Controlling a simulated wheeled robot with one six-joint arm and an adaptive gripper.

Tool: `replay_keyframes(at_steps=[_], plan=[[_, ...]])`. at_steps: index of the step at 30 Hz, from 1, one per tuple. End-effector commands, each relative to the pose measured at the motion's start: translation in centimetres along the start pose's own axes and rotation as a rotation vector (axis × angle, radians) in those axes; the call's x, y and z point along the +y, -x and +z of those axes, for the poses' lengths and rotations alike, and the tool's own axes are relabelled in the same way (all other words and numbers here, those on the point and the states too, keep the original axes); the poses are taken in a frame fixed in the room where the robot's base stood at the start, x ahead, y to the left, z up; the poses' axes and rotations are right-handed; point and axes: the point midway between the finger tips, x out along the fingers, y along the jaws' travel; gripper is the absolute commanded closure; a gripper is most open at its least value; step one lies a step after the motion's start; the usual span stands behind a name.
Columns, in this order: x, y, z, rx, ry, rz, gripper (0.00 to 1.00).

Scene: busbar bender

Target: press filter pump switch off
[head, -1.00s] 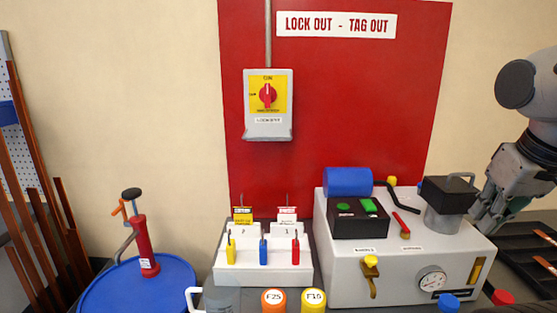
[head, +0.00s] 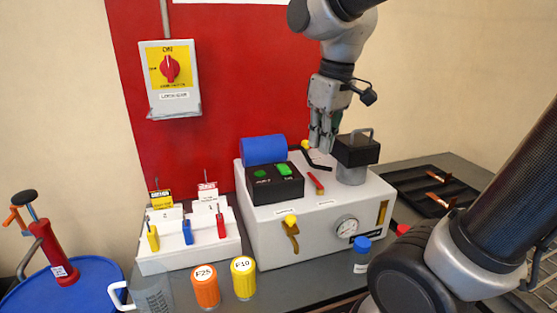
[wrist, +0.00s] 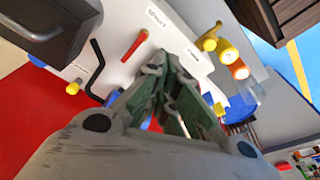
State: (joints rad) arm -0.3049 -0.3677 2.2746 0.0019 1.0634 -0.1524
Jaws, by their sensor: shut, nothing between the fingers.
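A black switch box (head: 275,184) sits on the left top of the grey-white machine (head: 318,222). Its face has a darker green switch (head: 260,174) on the left and a brighter green one (head: 284,169) on the right; I cannot read their labels. My gripper (head: 322,148) points down above the back of the machine, right of the switch box and apart from it. Its fingers are together and empty. In the wrist view the closed fingers (wrist: 172,62) cover much of the middle, and I cannot make out the switch box there.
A black lever (head: 317,160) and a red lever (head: 315,182) lie near the gripper. A black-topped post (head: 356,151) stands right of it. A blue cylinder (head: 263,149) is behind the switch box. A padlock stand (head: 188,246) and jars (head: 205,286) are left and in front.

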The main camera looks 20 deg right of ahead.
Motion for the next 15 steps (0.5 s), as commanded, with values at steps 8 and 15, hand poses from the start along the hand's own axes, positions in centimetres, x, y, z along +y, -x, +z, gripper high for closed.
replay_keyframes(at_steps=[8, 15], plan=[[-3.7, 2.9, -10.2, -0.113, 0.687, -0.068, 1.0], [-3.5, 5.6, -10.2, -0.135, 1.029, -0.108, 1.0]])
